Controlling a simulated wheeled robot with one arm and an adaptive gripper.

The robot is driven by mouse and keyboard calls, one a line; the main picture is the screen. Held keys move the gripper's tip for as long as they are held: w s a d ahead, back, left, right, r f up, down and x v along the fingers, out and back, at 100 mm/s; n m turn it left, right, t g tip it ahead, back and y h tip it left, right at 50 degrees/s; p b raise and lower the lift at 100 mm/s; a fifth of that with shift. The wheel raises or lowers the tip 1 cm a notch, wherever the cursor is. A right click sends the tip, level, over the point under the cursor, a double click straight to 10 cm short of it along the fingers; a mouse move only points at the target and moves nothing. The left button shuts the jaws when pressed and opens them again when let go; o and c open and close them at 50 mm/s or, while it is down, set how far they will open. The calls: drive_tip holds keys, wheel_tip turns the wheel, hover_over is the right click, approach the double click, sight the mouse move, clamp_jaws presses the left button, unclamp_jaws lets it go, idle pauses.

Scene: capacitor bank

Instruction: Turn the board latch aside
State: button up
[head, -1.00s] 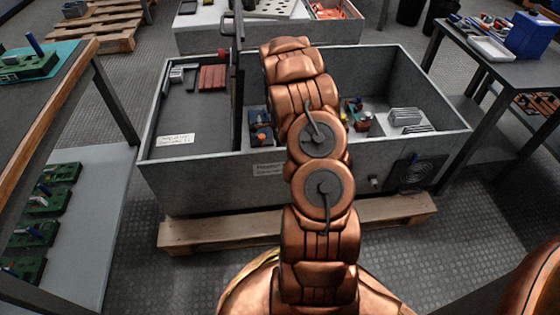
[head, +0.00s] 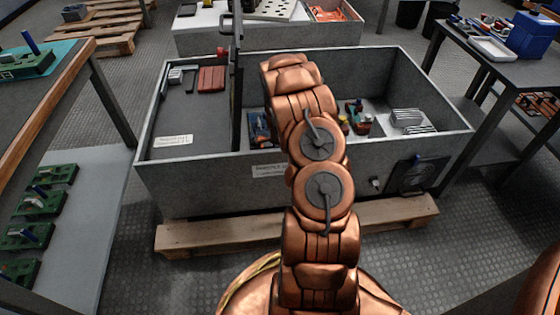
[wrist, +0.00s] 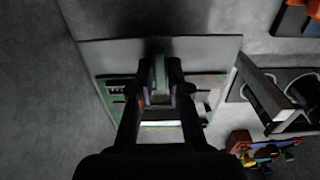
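In the wrist view my gripper (wrist: 159,78) points away from the camera, its two dark fingers apart. A narrow pale-green upright piece (wrist: 158,72), possibly the board latch, shows between the fingertips; I cannot tell if they touch it. Behind and below the fingers lies a green board (wrist: 120,88) with dark and pale parts, along a light grey plate (wrist: 105,52). The fingers hide the board's middle. In the head view my copper arm reaches into the large grey cabinet and hides the gripper and the latch.
The open grey cabinet (head: 215,180) lies on a wooden pallet (head: 215,235), with a dark upright divider (head: 237,90) inside. A dark frame (wrist: 272,95) and a red, yellow and blue part (wrist: 262,148) stand right of the gripper. Tables flank the cabinet.

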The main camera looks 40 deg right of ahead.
clamp_jaws()
drive_tip(key=shift+r+n+p, duration=0.1)
drive_tip(key=shift+n+p, duration=0.2)
drive_tip(key=shift+p, duration=0.15)
drive_tip(key=n+p, duration=0.3)
drive_tip(key=shift+a+r+n+p, duration=0.1)
drive_tip(key=shift+n+p, duration=0.2)
drive_tip(key=shift+p, duration=0.1)
drive_tip(key=n+p, duration=0.3)
drive_tip(key=n, duration=0.1)
drive_tip(key=shift+n+p, duration=0.3)
drive_tip(key=shift+p, duration=0.05)
drive_tip(key=n+p, duration=0.2)
drive_tip(key=n, duration=0.2)
drive_tip(key=shift+s+f+n+p, duration=0.15)
drive_tip(key=shift+n+p, duration=0.3)
drive_tip(key=shift+n, duration=2.05)
drive_tip(key=shift+f, duration=0.1)
